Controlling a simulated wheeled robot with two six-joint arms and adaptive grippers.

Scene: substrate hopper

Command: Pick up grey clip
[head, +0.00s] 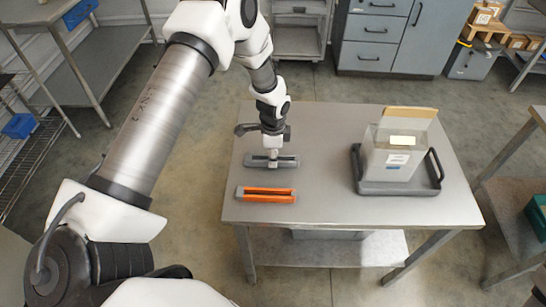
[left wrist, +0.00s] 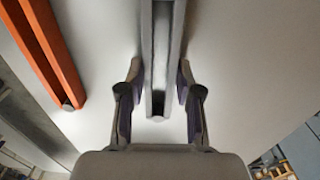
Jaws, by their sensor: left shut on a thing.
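The grey clip (head: 289,162) is a long, narrow grooved bar near the left side of the metal table, lying crosswise in the head view. My left gripper (head: 273,156) comes down on its middle from above. In the left wrist view, the grey clip (left wrist: 160,45) runs between the two fingers of my left gripper (left wrist: 161,88), which is shut on it. I cannot tell whether the clip rests on the table or is slightly raised. My right gripper is not in view.
An orange clip (head: 266,195) lies on the table (head: 330,205) just in front of the grey one. A clear bin (head: 394,155) with a tan top stands in a dark handled tray (head: 400,188) at the right. The table's middle is clear.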

